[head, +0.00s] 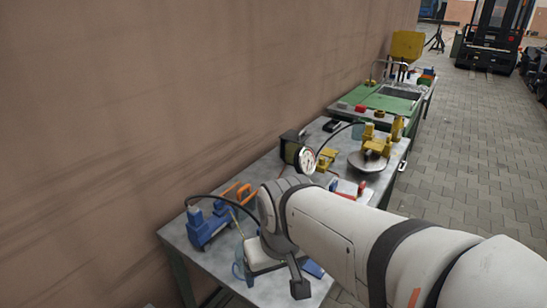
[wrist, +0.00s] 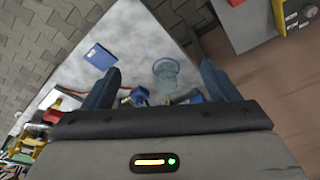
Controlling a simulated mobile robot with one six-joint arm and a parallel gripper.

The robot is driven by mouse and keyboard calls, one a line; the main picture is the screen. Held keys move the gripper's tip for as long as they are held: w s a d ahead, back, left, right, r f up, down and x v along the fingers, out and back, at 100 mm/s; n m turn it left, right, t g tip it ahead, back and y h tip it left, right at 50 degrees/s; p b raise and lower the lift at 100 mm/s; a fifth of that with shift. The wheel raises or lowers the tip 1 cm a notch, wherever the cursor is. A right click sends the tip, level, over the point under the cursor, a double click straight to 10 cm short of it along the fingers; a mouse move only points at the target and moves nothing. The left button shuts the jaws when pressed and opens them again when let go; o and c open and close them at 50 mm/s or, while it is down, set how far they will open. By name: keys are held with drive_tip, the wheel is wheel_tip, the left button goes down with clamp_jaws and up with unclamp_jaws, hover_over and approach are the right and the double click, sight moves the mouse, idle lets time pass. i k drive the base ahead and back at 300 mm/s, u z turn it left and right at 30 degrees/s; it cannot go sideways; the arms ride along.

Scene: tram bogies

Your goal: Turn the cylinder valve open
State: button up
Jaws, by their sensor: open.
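I cannot make out with certainty which part is the cylinder valve. In the head view a blue fitting (head: 208,226) with a black hose stands on the near left of the metal bench, with an orange part (head: 238,193) beside it. My gripper shows in the wrist view (wrist: 160,77), its two dark blue fingers spread wide with nothing held between them. Beyond and between them a small blue part (wrist: 138,96) shows low, partly hidden by the gripper body. In the head view my arm hides part of the near bench.
The metal bench (head: 176,240) runs along a brown wall. A round gauge (head: 305,160) and a yellow fitting (head: 376,142) stand farther along. A clear bluish jar (wrist: 167,73) and a flat blue item (wrist: 99,56) are on the bench. Paved floor (head: 455,150) lies open at right.

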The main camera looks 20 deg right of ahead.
sight(334, 185)
drive_tip(key=k, duration=0.55)
drive_tip(key=u, duration=3.05)
drive_tip(key=k, duration=1.6)
drive_tip(key=z, duration=2.55)
